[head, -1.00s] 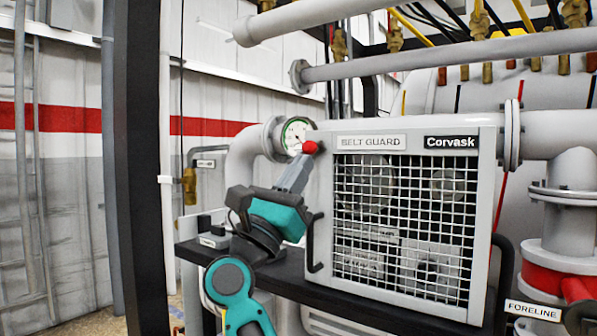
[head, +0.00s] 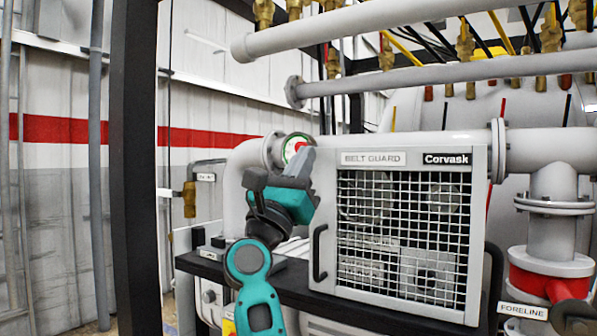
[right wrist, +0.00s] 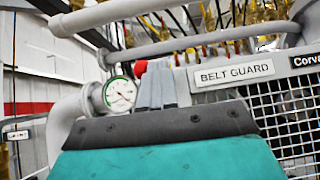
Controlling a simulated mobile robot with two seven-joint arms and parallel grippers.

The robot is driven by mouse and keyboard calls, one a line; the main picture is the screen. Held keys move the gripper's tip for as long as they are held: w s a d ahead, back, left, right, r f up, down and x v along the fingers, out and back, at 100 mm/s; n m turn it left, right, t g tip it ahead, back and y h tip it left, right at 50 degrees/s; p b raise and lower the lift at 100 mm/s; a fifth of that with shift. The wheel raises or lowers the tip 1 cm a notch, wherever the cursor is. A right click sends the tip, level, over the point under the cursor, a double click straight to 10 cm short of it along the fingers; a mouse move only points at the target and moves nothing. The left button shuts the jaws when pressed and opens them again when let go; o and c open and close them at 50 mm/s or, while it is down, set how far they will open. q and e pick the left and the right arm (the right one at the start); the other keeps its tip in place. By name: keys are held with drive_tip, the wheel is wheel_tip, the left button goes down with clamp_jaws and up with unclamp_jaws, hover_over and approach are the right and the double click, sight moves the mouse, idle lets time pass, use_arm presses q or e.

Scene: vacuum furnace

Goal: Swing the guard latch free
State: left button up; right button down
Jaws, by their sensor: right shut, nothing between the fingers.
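The guard latch shows as a red knob (head: 301,147) at the upper left of the belt guard (head: 481,230), in front of the gauge in the head view. In the right wrist view the red knob (right wrist: 140,68) shows just left of my fingertips. The latch's arm is hidden behind my gripper. My right gripper (head: 308,154) is shut and empty, its tips close beside the knob on its right. I cannot tell whether they touch. Its fingers point up in the right wrist view (right wrist: 156,78). My left gripper is not in view.
A round gauge (right wrist: 118,96) on a grey pipe stands behind the knob. A black handle (head: 318,252) sticks out from the guard's left edge. Grey pipes (head: 400,77) cross above. A black post (head: 133,170) stands at the left.

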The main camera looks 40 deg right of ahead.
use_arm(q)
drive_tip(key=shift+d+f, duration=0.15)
use_arm(e)
drive_tip(key=shift+w+a+r, duration=0.1)
drive_tip(key=shift+w+r, duration=0.2)
drive_tip(key=shift+w, duration=0.05)
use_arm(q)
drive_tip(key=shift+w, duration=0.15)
use_arm(e)
drive_tip(key=shift+w+r, duration=0.1)
idle(1.0)
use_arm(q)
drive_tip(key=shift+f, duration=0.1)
